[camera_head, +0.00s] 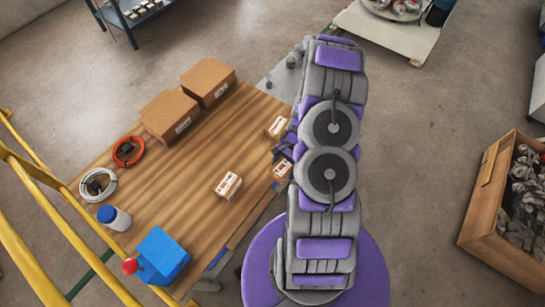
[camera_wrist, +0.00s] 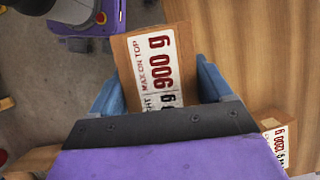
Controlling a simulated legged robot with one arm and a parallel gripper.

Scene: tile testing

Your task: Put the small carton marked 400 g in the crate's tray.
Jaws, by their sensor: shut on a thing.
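My gripper (camera_wrist: 160,98) is shut on a small brown carton (camera_wrist: 140,62), whose white label reads 900 g in red in the wrist view. This held carton (camera_head: 282,169) shows beside my arm near the table's right edge in the head view. Another small carton (camera_head: 228,185) lies on the table, and one more (camera_head: 277,127) lies farther back; their weights are too small to read there. A carton whose label seems to end in 200 g (camera_wrist: 277,140) is at the wrist view's lower right. A wooden crate (camera_head: 485,225) stands right, with a wooden piece (camera_head: 489,163) at its rim, possibly its tray.
The wooden table (camera_head: 170,205) also bears two large cartons (camera_head: 170,115), an orange coil (camera_head: 128,150), a white coil (camera_head: 98,185), a white bottle (camera_head: 114,218) and a blue box (camera_head: 163,255). Yellow rails (camera_head: 45,220) are at left. Floor (camera_head: 420,170) is clear between my arm and the crate.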

